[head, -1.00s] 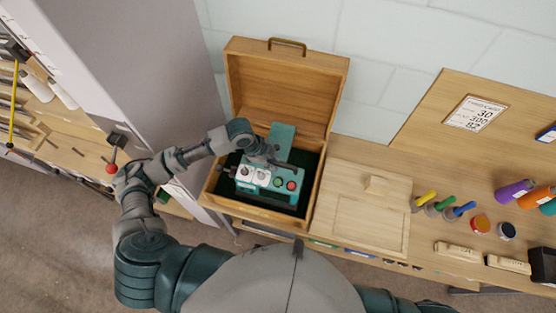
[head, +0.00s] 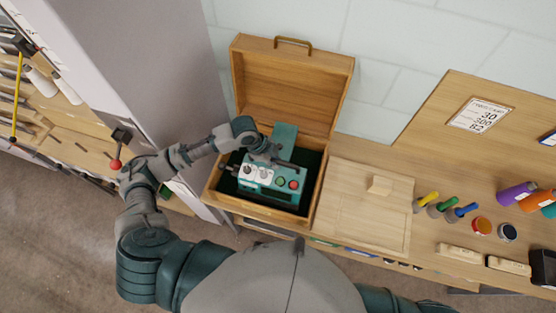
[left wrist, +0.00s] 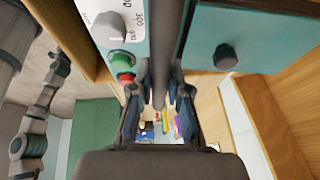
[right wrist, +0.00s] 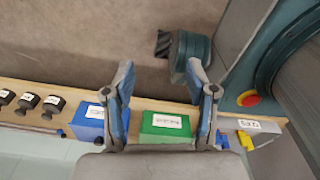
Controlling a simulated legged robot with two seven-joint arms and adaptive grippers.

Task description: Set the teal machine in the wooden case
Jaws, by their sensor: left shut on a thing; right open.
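The teal machine (head: 283,187), with a pale control panel, dark knobs, and green and red buttons, is inside the open wooden case (head: 262,214). The case has a dark lining, and its lid leans back toward the wall. My left gripper (head: 266,155) is over the machine, shut on its dark bar. In the left wrist view the bar runs between the fingers (left wrist: 160,98), with the panel (left wrist: 132,28) beside it. The arm hides part of the machine; I cannot tell if its base touches the case floor. My right gripper (right wrist: 165,82) is open and empty, away from the case.
A pale wooden panel with a block handle (head: 362,208) lies right of the case. Coloured tools (head: 440,207), jars and spools stand farther right. A grey cabinet (head: 140,75) rises at left. The right wrist view shows blue (right wrist: 88,125) and green (right wrist: 165,130) boxes on a shelf.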

